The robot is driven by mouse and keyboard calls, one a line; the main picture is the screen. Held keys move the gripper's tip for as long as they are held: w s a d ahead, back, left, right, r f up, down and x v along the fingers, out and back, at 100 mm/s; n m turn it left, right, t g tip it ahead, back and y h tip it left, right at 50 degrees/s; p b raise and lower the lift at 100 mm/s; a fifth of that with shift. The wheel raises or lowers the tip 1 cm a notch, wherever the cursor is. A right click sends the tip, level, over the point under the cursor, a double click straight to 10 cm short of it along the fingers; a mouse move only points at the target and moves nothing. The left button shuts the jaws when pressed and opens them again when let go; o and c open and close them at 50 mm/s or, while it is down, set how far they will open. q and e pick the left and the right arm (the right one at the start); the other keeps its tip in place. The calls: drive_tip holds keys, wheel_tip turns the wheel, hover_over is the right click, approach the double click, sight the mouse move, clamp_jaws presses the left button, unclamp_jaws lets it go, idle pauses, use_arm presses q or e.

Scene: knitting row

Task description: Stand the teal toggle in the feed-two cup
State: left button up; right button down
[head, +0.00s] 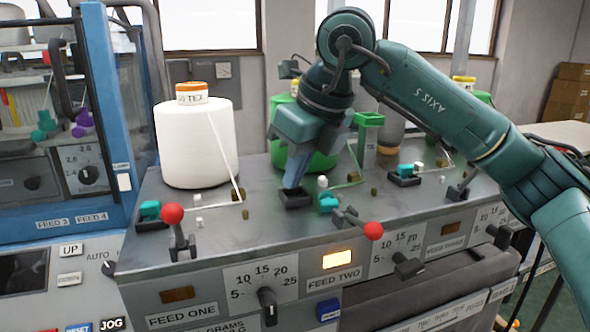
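The feed-two cup (297,203) is a small black square holder on the grey panel top, behind the lit feed-two lamp. A teal toggle (328,203) is just right of this cup, low at the panel top and apart from the cup. My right gripper (292,184) points down from above, with its visible fingertip at or just over the cup's opening. The toggle is to the right of that fingertip, not between the fingers. The finger spacing is hidden from this angle, so I cannot tell whether it is open. My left gripper is out of view.
Teal toggles stand at the feed-one cup (152,224) and the feed-three cup (404,181). A white yarn cone (197,140) is at the left; a green cone (285,152) is behind my gripper. A red-knobbed lever (373,231) leans right near the toggle. Yarn strands cross the panel.

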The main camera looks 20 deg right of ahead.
drive_tip(key=shift+f, duration=0.1)
drive_tip(key=shift+d+f+b, duration=0.1)
drive_tip(key=shift+f+b, duration=0.35)
drive_tip(key=shift+f, duration=0.2)
drive_tip(key=c, duration=2.1)
unclamp_jaws()
drive_tip(key=shift+c, duration=0.2)
drive_tip(key=o, duration=0.4)
drive_tip(key=shift+f, duration=0.1)
drive_tip(key=shift+o, duration=0.2)
drive_tip(key=v, duration=1.3)
drive_tip(key=shift+r, duration=0.3)
